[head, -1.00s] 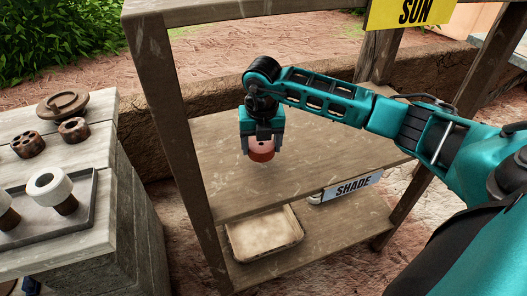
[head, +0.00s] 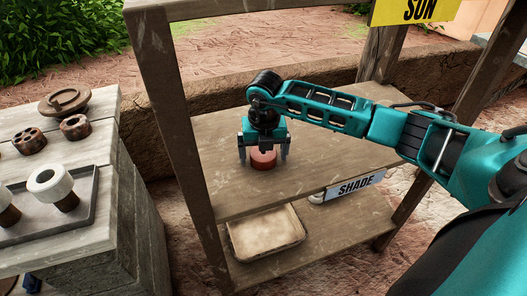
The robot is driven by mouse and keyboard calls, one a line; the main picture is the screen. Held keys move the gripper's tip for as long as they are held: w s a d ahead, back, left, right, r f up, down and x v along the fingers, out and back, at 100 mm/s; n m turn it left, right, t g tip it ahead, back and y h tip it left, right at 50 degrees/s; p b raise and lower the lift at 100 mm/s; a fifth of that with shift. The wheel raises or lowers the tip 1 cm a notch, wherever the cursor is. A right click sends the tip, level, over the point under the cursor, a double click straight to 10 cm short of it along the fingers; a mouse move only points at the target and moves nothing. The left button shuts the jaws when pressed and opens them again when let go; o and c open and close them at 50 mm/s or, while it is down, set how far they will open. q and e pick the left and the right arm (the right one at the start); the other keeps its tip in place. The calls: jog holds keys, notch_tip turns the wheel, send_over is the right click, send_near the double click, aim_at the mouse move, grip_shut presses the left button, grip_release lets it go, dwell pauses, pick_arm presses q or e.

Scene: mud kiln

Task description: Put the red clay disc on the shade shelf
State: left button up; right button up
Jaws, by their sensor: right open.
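The red clay disc (head: 263,160) rests on the shade shelf (head: 215,190), the plank level that carries the SHADE sign (head: 356,186). My right gripper (head: 263,155) is right above the disc, pointing down. Its fingers are open, one on each side of the disc, with gaps showing between them and it. The upper part of the disc is partly hidden by the gripper. My left gripper is not in view.
A wooden bench (head: 110,150) at the left holds a brown lidded piece (head: 64,102), dark pierced discs and a tray (head: 85,225) with white-topped pieces. A shallow pan (head: 265,232) sits on the lower level. Wooden posts (head: 180,130) frame the shelf, which has bare room around the disc.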

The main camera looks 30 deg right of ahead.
aim_at(264, 158)
jog(key=shift+r, duration=0.1)
jog(key=shift+r, duration=0.25)
pick_arm(q)
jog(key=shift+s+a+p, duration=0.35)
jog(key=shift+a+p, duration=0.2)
jog(key=shift+p, duration=0.35)
pick_arm(e)
notch_tip(264, 158, up, 12)
jog(key=s, duration=0.1)
jog(key=shift+s+a+f, duration=0.15)
jog(key=shift+a+f, duration=0.1)
jog(key=shift+a, duration=0.05)
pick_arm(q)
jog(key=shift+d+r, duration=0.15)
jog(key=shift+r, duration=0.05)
